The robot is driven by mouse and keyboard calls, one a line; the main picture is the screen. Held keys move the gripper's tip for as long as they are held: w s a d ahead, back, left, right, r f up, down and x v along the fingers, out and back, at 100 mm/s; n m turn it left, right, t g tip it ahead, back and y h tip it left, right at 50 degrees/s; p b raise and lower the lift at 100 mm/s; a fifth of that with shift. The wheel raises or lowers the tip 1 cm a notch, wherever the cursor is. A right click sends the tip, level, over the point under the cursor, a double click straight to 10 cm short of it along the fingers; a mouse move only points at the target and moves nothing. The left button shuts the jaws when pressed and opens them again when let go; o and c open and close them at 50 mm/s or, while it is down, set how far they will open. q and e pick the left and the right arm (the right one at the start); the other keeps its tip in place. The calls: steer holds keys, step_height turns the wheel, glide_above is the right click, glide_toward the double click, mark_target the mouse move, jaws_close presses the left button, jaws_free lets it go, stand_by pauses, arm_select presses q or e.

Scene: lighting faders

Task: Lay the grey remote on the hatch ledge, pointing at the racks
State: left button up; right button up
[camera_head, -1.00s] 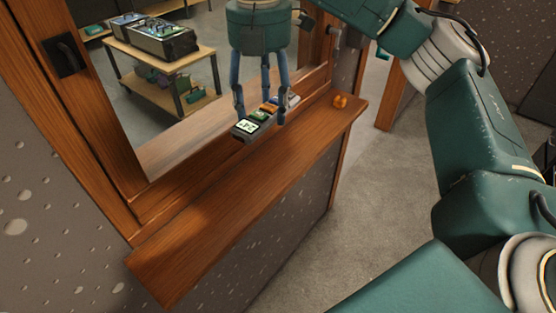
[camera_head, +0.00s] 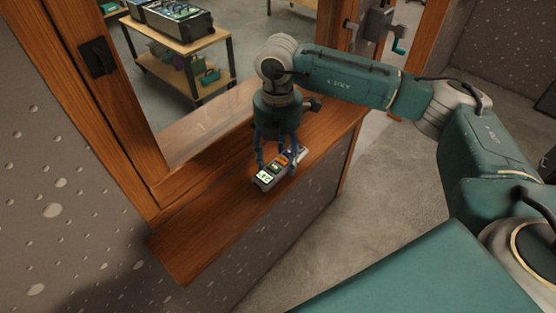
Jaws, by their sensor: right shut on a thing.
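The grey remote (camera_head: 265,179) has a lit screen at its near left end and green, orange and blue buttons along its top. My right gripper (camera_head: 276,167) is shut on its middle from above. The remote is at the wooden hatch ledge (camera_head: 205,235), screen end towards the lower left, far end towards the upper right. I cannot tell whether its underside touches the wood. The racks (camera_head: 180,45), shelving with equipment on top, stand beyond the hatch opening at the upper left. My left gripper is not in view.
The hatch's wooden frame (camera_head: 125,115) with a dark latch (camera_head: 97,57) rises left of the opening. A speckled wall (camera_head: 45,200) is at the left. The ledge's near left part is bare. Grey floor (camera_head: 350,215) lies to the right of the ledge.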

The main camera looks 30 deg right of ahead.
mark_target(278, 158)
step_height(278, 158, down, 2)
steer(key=shift+f+p, duration=0.15)
steer(key=shift+p, duration=0.25)
steer(key=shift+f, duration=0.25)
steer(key=shift+f+b, duration=0.2)
steer(key=shift+b, duration=0.1)
steer(key=o, duration=1.3)
steer(key=shift+c, duration=0.2)
steer(key=shift+r, duration=0.1)
